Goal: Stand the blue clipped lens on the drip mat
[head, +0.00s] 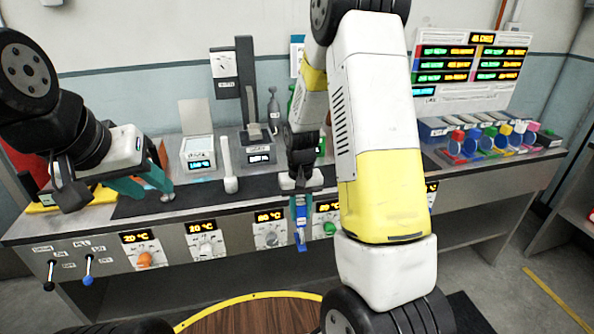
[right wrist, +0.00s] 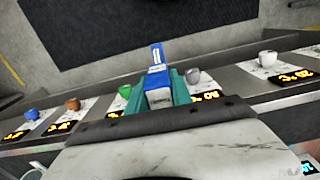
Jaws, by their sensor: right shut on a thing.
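My right gripper (head: 301,196) is shut on a blue clip-like piece (head: 300,228), likely the blue clipped lens, which hangs down in front of the bench's front panel. In the right wrist view the blue piece (right wrist: 157,66) sits between the teal fingers (right wrist: 168,88), with a pale patch on it. The lens itself is hard to make out. A dark mat strip (head: 140,207) lies along the bench top; I cannot tell if it is the drip mat. My left gripper (head: 145,182) is open and empty above the left part of the bench.
Dials and temperature displays (head: 205,240) line the bench front. A rack with coloured pieces (head: 490,140) is at the right. My right arm hides part of the bench.

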